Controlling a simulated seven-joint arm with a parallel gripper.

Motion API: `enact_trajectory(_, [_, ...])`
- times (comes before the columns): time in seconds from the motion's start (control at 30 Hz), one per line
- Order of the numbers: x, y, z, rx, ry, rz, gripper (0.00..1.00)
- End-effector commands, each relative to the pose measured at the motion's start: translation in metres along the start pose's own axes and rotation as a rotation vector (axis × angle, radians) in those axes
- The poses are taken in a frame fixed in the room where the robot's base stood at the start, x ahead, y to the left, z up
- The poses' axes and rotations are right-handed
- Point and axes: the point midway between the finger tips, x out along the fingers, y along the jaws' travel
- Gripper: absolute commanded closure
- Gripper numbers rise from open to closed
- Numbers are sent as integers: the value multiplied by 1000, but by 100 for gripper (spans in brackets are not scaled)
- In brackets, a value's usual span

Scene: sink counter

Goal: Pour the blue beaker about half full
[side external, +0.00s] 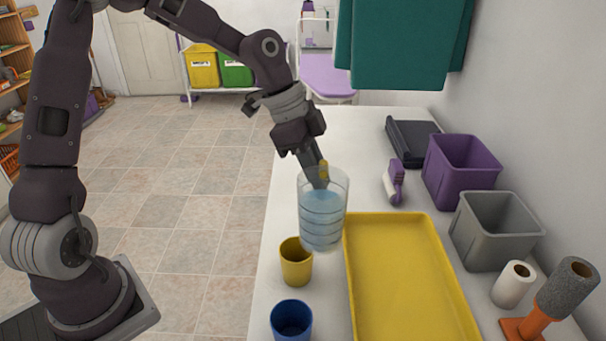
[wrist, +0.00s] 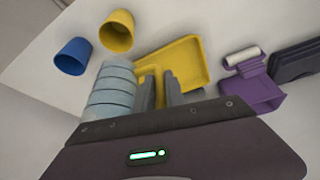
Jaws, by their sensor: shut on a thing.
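A clear ribbed pitcher (side external: 321,215) with water in it is about upright, beside the yellow tray's far left corner. My gripper (side external: 321,176) is shut on its yellow handle, which shows between the fingers (wrist: 160,90) in the wrist view. I cannot tell whether the pitcher's base is off the counter. The blue beaker (side external: 291,321) stands upright at the near left of the counter, apart from the pitcher. It also shows in the wrist view (wrist: 72,57). Its bottom is hidden, so I cannot tell whether it holds water.
A yellow beaker (side external: 296,264) stands between the pitcher and the blue beaker. The yellow tray (side external: 410,290) lies to the right and looks empty. Purple (side external: 461,175) and grey (side external: 494,235) bins, a purple-handled brush (side external: 395,183) and a white roll (side external: 513,285) are farther right.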

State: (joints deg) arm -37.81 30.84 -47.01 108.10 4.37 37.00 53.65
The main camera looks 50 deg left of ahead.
Motion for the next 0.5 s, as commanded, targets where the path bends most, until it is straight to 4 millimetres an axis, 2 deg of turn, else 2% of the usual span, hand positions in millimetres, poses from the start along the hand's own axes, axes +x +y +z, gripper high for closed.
enact_trajectory(0.13, [-7,2,-12,116,1,49,100])
enact_trajectory(0.4, [-19,3,-25,243,-1,102,100])
enact_trajectory(0.5, [-8,4,-19,242,-3,107,100])
